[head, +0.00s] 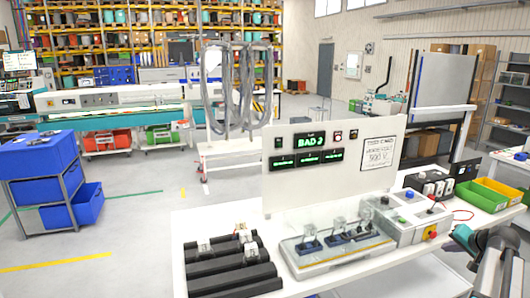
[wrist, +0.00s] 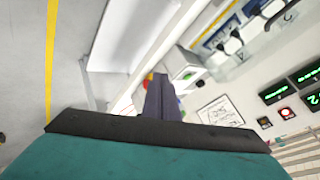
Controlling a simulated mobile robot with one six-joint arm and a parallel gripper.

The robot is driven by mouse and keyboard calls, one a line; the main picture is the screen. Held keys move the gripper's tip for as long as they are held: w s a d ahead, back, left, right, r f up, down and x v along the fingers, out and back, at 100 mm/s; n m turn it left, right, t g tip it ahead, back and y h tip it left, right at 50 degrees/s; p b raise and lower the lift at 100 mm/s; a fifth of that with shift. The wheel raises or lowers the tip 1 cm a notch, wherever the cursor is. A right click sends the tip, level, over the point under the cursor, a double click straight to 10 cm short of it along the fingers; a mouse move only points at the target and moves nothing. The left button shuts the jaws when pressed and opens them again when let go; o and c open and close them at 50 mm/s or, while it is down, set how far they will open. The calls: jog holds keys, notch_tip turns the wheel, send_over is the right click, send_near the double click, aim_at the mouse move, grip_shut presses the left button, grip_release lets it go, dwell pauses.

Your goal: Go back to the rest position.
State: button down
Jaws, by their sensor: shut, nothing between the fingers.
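My gripper (wrist: 163,98) shows in the wrist view as dark fingers held together beyond the teal wrist housing, with nothing between them. It is in free space, with the white bench and its panel beyond it. In the head view, part of my teal and grey arm is at the lower right corner, beside the bench's right end. The fingers cannot be made out clearly there.
A white bench bears a black ribbed rack (head: 230,268), a clear-covered test fixture (head: 335,246), a display panel (head: 331,178) reading "BAD 2", and green (head: 468,197) and yellow (head: 505,188) bins. A blue-drawer cart (head: 42,172) stands left. The floor between is clear.

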jog(key=w+a+f+n+g+y+b, duration=0.15)
jog(key=w+a+f, duration=0.25)
jog(key=a+f, duration=0.55)
jog(key=w+a+f+n+g+y+b, duration=0.1)
jog(key=w+a+f+y, duration=0.15)
jog(key=a+f, duration=0.75)
jog(key=s+a+f+n+g+y+b, duration=0.1)
jog(key=s+a+f+g, duration=0.15)
jog(key=a+f, duration=0.75)
jog(key=s+a+f+n+g+b, duration=0.1)
jog(key=s+a+f+n, duration=0.15)
jog(key=a+f, duration=0.7)
jog(key=s+a+f+n+g+b, duration=0.1)
jog(key=s+a+f+g, duration=0.1)
jog(key=s+a+f, duration=0.6)
jog(key=s+a+f+n+g+b, duration=0.1)
jog(key=s+a+f+g, duration=0.2)
jog(key=s+a+f, duration=0.5)
jog(key=s+d+n+g+h, duration=0.2)
jog(key=s+n+g+h, duration=0.1)
jog(key=s, duration=1.8)
jog(key=shift+f+g+h, duration=0.25)
jog(key=shift+g+h, duration=0.05)
jog(key=shift+g, duration=0.1)
